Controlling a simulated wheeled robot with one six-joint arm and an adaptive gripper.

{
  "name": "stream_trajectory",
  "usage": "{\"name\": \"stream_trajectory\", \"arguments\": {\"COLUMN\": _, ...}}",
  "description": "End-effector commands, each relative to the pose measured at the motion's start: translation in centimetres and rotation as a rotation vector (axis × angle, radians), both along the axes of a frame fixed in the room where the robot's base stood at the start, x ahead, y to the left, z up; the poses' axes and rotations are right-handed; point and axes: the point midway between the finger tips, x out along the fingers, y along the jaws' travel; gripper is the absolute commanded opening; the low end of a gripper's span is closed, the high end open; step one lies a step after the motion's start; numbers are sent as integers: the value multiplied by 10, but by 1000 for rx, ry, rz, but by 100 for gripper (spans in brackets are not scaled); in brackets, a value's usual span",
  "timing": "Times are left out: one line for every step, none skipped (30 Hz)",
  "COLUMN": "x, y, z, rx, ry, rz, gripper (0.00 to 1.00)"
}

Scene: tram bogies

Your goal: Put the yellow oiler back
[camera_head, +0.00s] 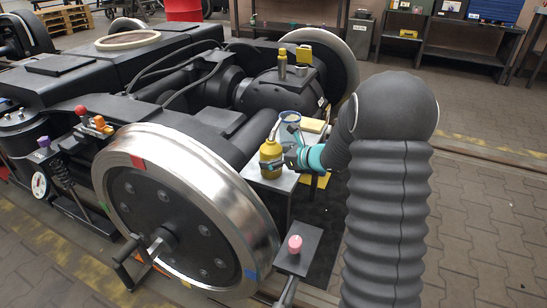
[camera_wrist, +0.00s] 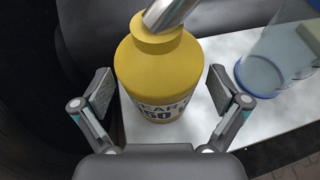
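The yellow oiler (camera_head: 270,160) stands upright on a light grey ledge (camera_head: 262,184) beside the large wheel of the bogie. In the wrist view the oiler (camera_wrist: 158,75) shows a metal spout, cut off by the top edge, and dark lettering on its front. My gripper (camera_wrist: 160,82) is open, with one finger on each side of the oiler and a visible gap on both sides. In the head view my gripper (camera_head: 290,160) reaches the oiler from the right.
A clear, blue-rimmed container (camera_head: 290,127) stands close behind the oiler; it also shows at the right in the wrist view (camera_wrist: 270,65). A steel-rimmed wheel (camera_head: 165,205) is at the front left. A pink knob (camera_head: 295,243) stands on a bracket in front. A workbench (camera_head: 475,50) stands at the back.

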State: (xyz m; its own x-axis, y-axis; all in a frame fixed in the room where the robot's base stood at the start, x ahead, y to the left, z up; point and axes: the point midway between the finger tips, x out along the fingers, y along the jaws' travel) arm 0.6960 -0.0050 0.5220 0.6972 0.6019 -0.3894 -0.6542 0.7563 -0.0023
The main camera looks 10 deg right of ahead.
Motion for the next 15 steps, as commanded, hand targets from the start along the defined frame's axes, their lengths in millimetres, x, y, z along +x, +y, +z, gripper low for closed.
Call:
{"name": "stream_trajectory", "arguments": {"x": 0, "y": 0, "z": 0, "rx": 0, "ry": 0, "rz": 0, "gripper": 98}}
{"name": "stream_trajectory", "arguments": {"x": 0, "y": 0, "z": 0, "rx": 0, "ry": 0, "rz": 0, "gripper": 98}}
{"name": "stream_trajectory", "arguments": {"x": 0, "y": 0, "z": 0, "rx": 0, "ry": 0, "rz": 0, "gripper": 98}}
{"name": "stream_trajectory", "arguments": {"x": 0, "y": 0, "z": 0, "rx": 0, "ry": 0, "rz": 0, "gripper": 98}}
{"name": "stream_trajectory", "arguments": {"x": 0, "y": 0, "z": 0, "rx": 0, "ry": 0, "rz": 0, "gripper": 98}}
{"name": "stream_trajectory", "arguments": {"x": 0, "y": 0, "z": 1, "rx": 0, "ry": 0, "rz": 0, "gripper": 98}}
{"name": "stream_trajectory", "arguments": {"x": 0, "y": 0, "z": 1, "rx": 0, "ry": 0, "rz": 0, "gripper": 98}}
{"name": "stream_trajectory", "arguments": {"x": 0, "y": 0, "z": 2, "rx": 0, "ry": 0, "rz": 0, "gripper": 98}}
{"name": "stream_trajectory", "arguments": {"x": 0, "y": 0, "z": 4, "rx": 1, "ry": 1, "rz": 0, "gripper": 98}}
{"name": "stream_trajectory", "arguments": {"x": 0, "y": 0, "z": 6, "rx": 1, "ry": 1, "rz": 0, "gripper": 98}}
{"name": "stream_trajectory", "arguments": {"x": -3, "y": -4, "z": 6, "rx": 1, "ry": -1, "rz": -2, "gripper": 98}}
{"name": "stream_trajectory", "arguments": {"x": -7, "y": -7, "z": 7, "rx": 0, "ry": -1, "rz": -3, "gripper": 98}}
{"name": "stream_trajectory", "arguments": {"x": -10, "y": -10, "z": 9, "rx": 1, "ry": -2, "rz": -3, "gripper": 98}}
{"name": "stream_trajectory", "arguments": {"x": -14, "y": -13, "z": 12, "rx": 0, "ry": -2, "rz": -3, "gripper": 98}}
{"name": "stream_trajectory", "arguments": {"x": -20, "y": -19, "z": 15, "rx": -1, "ry": -2, "rz": -4, "gripper": 98}}
